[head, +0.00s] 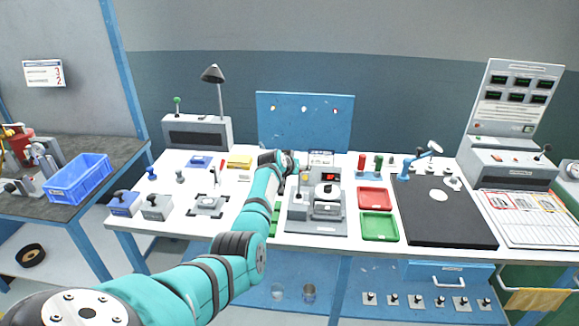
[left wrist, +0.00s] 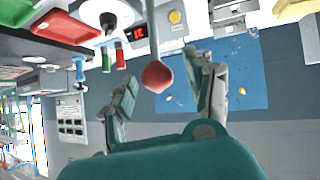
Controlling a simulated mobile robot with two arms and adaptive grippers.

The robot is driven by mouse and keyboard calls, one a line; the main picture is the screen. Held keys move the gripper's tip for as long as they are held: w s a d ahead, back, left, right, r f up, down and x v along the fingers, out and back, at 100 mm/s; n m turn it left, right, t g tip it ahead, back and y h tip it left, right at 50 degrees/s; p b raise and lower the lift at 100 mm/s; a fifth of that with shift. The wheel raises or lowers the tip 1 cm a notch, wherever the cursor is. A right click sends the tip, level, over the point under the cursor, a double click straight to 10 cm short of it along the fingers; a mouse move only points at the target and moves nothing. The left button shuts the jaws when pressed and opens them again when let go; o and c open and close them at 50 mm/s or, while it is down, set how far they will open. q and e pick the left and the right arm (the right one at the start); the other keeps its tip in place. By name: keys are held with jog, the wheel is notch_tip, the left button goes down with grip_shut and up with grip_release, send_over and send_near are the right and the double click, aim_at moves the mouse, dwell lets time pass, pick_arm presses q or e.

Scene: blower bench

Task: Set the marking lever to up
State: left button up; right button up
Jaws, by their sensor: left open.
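A lever with a red ball knob (left wrist: 157,76) on a thin grey rod appears in the left wrist view, in front of a machine. I cannot read a label naming it as the marking lever. My left gripper (left wrist: 167,88) is open, with one finger on each side of the knob and visible gaps on both sides. In the head view the left gripper (head: 287,162) is over the grey machine (head: 318,226) at the bench's middle. My arm and gripper hide part of that machine's left side, and the lever's setting is unclear there. The right gripper is out of view.
Right of the machine are a red tray (head: 374,198), a green tray (head: 379,227) and a black mat (head: 443,222). A blue board (head: 305,125) stands behind. Red and green upright handles (head: 378,162) are close by. Other small fixtures occupy the bench's left.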

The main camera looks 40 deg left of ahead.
pick_arm(q)
jog(key=v, duration=1.1)
dwell(0.4)
